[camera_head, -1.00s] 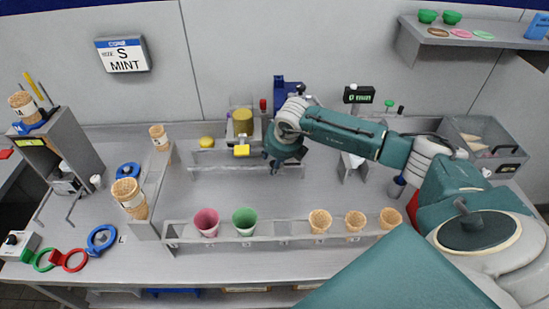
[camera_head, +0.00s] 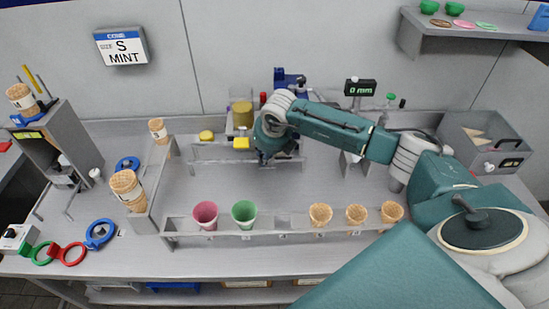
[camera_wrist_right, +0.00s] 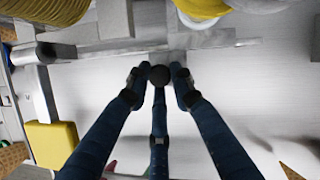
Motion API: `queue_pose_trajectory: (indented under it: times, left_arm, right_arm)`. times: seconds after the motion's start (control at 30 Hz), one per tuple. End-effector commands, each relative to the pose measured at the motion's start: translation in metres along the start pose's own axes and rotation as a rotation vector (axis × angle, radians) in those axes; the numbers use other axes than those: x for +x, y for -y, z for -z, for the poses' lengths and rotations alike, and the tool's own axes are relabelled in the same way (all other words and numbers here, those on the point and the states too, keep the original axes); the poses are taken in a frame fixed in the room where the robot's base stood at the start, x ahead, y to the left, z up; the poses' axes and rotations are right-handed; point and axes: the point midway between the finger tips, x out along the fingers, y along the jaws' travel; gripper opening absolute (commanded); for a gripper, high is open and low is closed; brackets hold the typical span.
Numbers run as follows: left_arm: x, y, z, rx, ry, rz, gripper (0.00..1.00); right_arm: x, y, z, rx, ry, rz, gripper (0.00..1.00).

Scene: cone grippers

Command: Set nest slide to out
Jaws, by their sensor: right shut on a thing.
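The nest slide is hard to single out. A dark round knob (camera_wrist_right: 159,75) in the right wrist view may be its handle, in front of a grey metal bar. My right gripper (camera_wrist_right: 159,85) has its blue fingers closed around this knob. In the head view my right gripper (camera_head: 268,152) is at the rear rail, just right of the yellow block (camera_head: 241,144) and the yellow cylinder (camera_head: 242,116). The gripper and forearm hide the knob there. The yellow block also shows in the right wrist view (camera_wrist_right: 52,145). My left gripper is not in view.
A front rack (camera_head: 270,236) holds a pink cup (camera_head: 205,214), a green cup (camera_head: 243,213) and several cones. A blue device (camera_head: 287,78) and a display reading 0 mm (camera_head: 360,87) stand behind my arm. The bench between rear rail and front rack is clear.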

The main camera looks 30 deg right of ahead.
Motion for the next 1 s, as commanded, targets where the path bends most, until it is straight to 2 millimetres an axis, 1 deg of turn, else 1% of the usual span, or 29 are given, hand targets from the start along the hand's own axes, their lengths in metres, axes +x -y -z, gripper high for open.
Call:
queue_pose_trajectory:
  times: [0.03, 0.07, 0.3, 0.33, 0.4, 0.43, 0.67, 0.77, 0.87, 1.0]
  left_arm:
    - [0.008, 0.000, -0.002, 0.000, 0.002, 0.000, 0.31]
    - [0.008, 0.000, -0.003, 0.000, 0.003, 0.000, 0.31]
    - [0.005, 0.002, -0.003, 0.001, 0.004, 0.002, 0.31]
    - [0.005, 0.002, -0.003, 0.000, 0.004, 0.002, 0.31]
    - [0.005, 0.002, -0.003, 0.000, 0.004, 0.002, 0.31]
    - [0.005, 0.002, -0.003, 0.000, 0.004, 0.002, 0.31]
    - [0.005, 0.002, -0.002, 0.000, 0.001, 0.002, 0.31]
    - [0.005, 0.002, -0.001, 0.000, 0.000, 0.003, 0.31]
    - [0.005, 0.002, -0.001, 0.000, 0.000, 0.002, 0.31]
    - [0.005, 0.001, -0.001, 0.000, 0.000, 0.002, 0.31]
  right_arm:
    - [0.002, -0.009, -0.005, 0.000, 0.010, -0.006, 0.00]
    - [0.002, -0.010, -0.006, 0.000, 0.010, -0.005, 0.00]
    - [-0.001, -0.009, -0.007, 0.001, 0.009, -0.001, 0.00]
    - [-0.001, -0.009, -0.007, 0.001, 0.009, -0.001, 0.24]
    - [-0.001, -0.008, -0.007, 0.001, 0.009, -0.001, 0.38]
    - [-0.001, -0.009, -0.007, 0.001, 0.008, -0.001, 0.41]
    - [0.000, -0.009, -0.005, 0.001, 0.005, -0.001, 0.41]
    - [-0.003, -0.009, -0.005, 0.000, 0.005, -0.001, 0.41]
    - [-0.013, -0.009, -0.006, 0.000, 0.008, -0.002, 0.41]
    - [-0.040, -0.009, -0.006, -0.001, 0.008, -0.002, 0.41]
